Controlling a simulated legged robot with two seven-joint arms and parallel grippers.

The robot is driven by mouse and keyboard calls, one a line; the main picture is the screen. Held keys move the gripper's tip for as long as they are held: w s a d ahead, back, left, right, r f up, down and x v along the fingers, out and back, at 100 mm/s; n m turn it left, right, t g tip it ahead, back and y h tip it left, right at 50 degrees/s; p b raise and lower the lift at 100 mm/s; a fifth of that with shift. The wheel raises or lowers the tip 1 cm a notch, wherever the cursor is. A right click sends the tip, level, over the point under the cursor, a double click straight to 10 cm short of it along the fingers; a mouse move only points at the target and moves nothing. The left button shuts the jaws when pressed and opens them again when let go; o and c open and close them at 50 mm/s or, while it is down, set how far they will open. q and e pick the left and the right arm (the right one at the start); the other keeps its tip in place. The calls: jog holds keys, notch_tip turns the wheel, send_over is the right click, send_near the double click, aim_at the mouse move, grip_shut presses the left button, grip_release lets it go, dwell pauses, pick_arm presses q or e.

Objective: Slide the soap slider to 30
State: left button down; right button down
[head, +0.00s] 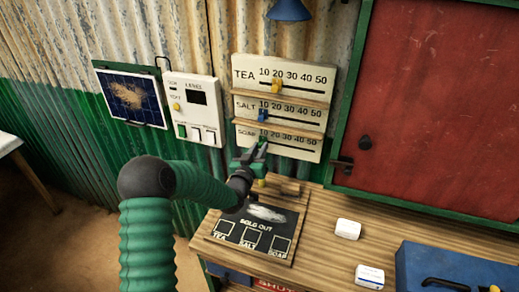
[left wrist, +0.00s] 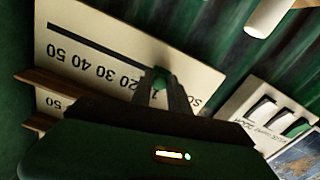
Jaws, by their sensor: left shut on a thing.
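The white slider board (head: 297,75) on the corrugated wall has three rows marked TEA, SALT and SOAP, each with numbers 10 to 50. The soap slider's green knob (left wrist: 160,80) is on the bottom row, near the 10 end of its slot. My left gripper (head: 254,158) reaches up to that row and is shut on the knob; its fingers hide part of the 10. The soap slot (left wrist: 95,52) runs clear past 20, 30, 40 and 50. My right gripper is not in view.
The yellow tea knob (head: 276,87) and blue salt knob (head: 263,116) sit above the soap row, with wooden ledges (head: 280,92) between rows. A switch box (head: 194,107) hangs to the left. Below is a wooden counter (head: 320,215) with a black SOLD OUT board (head: 234,233).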

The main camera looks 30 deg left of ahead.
aim_at(286, 146)
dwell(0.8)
pick_arm(q)
jog(key=d, duration=0.2)
jog(key=w+d+b, duration=0.1)
jog(key=d, duration=0.2)
jog(key=w+d, duration=0.1)
jog(key=d, duration=0.2)
jog(key=shift+f+b, duration=0.1)
jog(key=shift+b, duration=0.3)
jog(key=shift+d, duration=0.3)
jog(key=shift+a, duration=0.15)
jog(key=c, duration=1.3)
grip_release()
jog(key=shift+a, duration=0.2)
jog(key=shift+o, duration=0.2)
jog(key=shift+s+d, duration=0.1)
jog(key=shift+d, duration=0.05)
